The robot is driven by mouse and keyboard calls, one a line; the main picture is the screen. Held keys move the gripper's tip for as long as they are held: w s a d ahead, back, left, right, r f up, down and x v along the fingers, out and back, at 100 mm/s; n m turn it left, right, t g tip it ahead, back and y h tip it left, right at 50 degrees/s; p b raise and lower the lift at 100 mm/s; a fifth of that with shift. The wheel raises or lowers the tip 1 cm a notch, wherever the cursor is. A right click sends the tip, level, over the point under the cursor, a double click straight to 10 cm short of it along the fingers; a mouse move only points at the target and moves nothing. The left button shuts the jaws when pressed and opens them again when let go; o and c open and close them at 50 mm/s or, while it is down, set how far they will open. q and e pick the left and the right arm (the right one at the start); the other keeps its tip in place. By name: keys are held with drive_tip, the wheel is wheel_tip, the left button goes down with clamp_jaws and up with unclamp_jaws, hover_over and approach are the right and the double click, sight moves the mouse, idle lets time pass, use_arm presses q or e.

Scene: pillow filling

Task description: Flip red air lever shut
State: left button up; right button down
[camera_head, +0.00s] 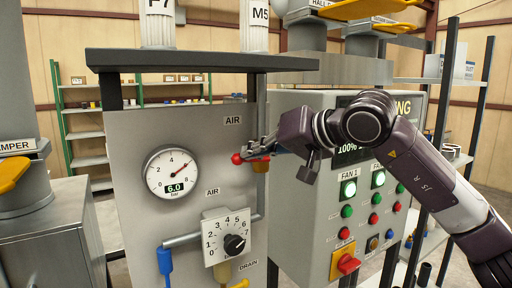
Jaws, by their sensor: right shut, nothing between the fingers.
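The red air lever (237,159) is on the grey panel (140,130), below the upper AIR label. Its round red knob points left, and the lever lies roughly level. A brass-orange fitting shows just right of it, partly hidden by my gripper. My right gripper (252,150) reaches in from the right, its fingertips close beside the lever. It is shut with nothing held. I cannot tell whether the fingers touch the lever. My left gripper is not in view.
A round gauge (172,173) reading 6.0 bar is left of the lever. A numbered dial (233,243) and a blue handle (165,262) are below. A button control box (305,235) stands at right, behind my right arm. Shelves (85,135) stand behind.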

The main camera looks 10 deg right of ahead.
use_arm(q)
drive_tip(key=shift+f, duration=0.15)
use_arm(e)
drive_tip(key=shift+a+f+n+h, duration=0.2)
drive_tip(key=shift+f+n+h, duration=0.1)
drive_tip(key=shift+f+n, duration=0.1)
drive_tip(key=shift+s, duration=0.1)
drive_tip(key=shift+r, duration=0.15)
